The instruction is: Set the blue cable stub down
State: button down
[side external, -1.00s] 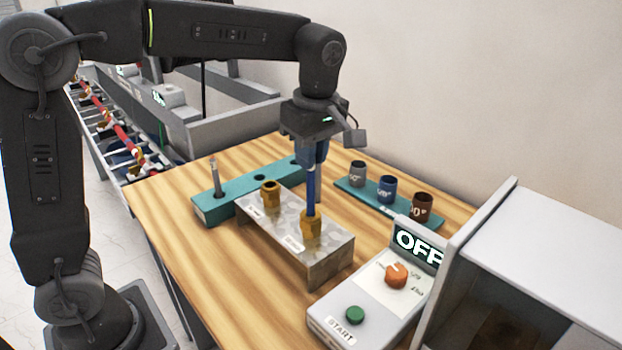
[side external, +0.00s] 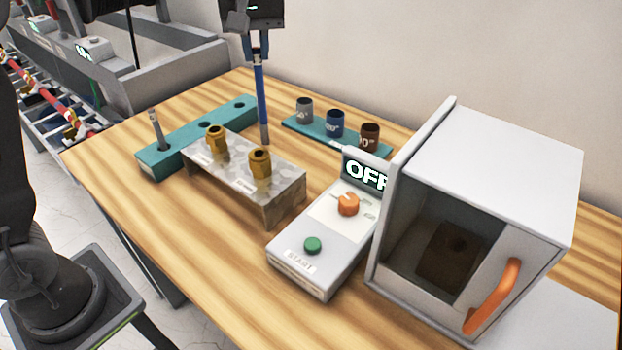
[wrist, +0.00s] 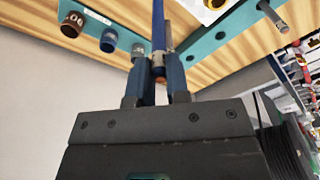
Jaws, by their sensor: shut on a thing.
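The blue cable stub (side external: 262,95) hangs upright from my gripper (side external: 259,50), which is shut on its top end. Its grey lower end shows just behind the metal block, beside the teal rack; whether it touches anything I cannot tell. In the wrist view the stub (wrist: 158,22) runs up from between the two fingers (wrist: 158,70). The teal rack (side external: 180,150) has a grey stub (side external: 157,130) in its left hole. Its middle and right holes look empty.
The metal block (side external: 280,192) carries two brass glands (side external: 260,163). A teal strip (side external: 315,132) holds grey, blue and brown cups. A control box (side external: 320,250) reads OFF. A white cabinet (side external: 500,130) with an orange handle stands at right. Bare wood lies in front.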

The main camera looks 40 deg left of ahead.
jog(key=w+a+f+m+h, duration=0.1)
jog(key=w+a+f+m, duration=0.35)
jog(key=m, duration=0.45)
jog(key=w+d+f, duration=0.4)
jog(key=d+f, duration=0.6)
jog(key=shift+w, duration=0.3)
jog(key=shift+f, duration=0.15)
jog(key=c, duration=1.1)
grip_release()
jog(key=shift+f, duration=0.1)
